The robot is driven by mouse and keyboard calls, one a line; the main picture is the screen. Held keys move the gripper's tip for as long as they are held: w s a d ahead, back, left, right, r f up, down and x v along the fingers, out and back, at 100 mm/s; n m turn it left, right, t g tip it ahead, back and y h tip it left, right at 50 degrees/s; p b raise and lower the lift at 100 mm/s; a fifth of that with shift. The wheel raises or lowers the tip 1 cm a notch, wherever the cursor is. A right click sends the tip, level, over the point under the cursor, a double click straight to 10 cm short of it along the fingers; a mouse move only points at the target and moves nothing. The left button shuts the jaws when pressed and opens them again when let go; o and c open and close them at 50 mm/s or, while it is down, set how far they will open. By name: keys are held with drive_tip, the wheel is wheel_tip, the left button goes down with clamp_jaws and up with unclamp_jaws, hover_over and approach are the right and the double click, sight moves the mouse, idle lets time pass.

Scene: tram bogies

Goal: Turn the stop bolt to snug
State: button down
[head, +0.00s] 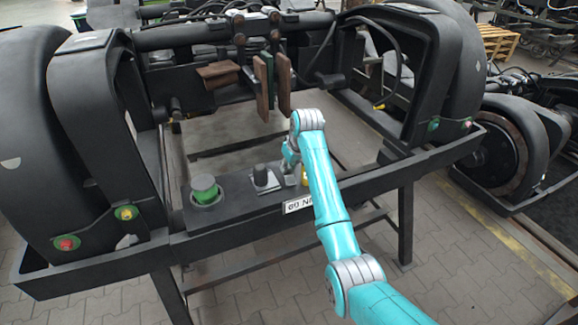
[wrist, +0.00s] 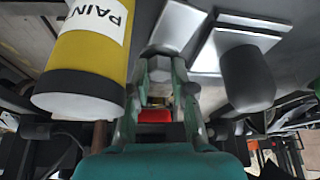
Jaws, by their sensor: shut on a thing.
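My gripper (head: 291,158) is low over the front shelf of the bogie frame, between a black cylinder and a yellow paint container. In the wrist view my gripper (wrist: 160,68) has its fingers close together on a mostly hidden thing; a red part (wrist: 153,115) shows between them. I cannot tell what the held thing is. I cannot make out for certain which part is the stop bolt. At the lower left of the head view, a red round head (head: 67,244) and a yellow one (head: 127,212) sit in green mounts on the frame.
The black cylinder (head: 261,174) stands on a square plate, close to my gripper in the wrist view (wrist: 247,80). The yellow paint container (wrist: 88,60) is on the other side. A "60 NM" label (head: 299,204) marks the shelf front.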

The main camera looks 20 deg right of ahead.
drive_tip(key=shift+m, duration=0.3)
drive_tip(key=m+h, duration=0.1)
drive_tip(key=m, duration=0.1)
drive_tip(key=m+h, duration=0.1)
drive_tip(key=m, duration=0.2)
drive_tip(key=shift+a, duration=0.2)
drive_tip(key=m+h, duration=0.1)
drive_tip(key=m, duration=0.1)
drive_tip(key=m+g+h, duration=0.1)
drive_tip(key=m, duration=0.2)
drive_tip(key=shift+w, duration=0.1)
drive_tip(key=shift+m, duration=0.4)
drive_tip(key=c, duration=1)
unclamp_jaws()
drive_tip(key=shift+r, duration=0.1)
drive_tip(key=v, duration=1.2)
drive_tip(key=shift+w, duration=0.2)
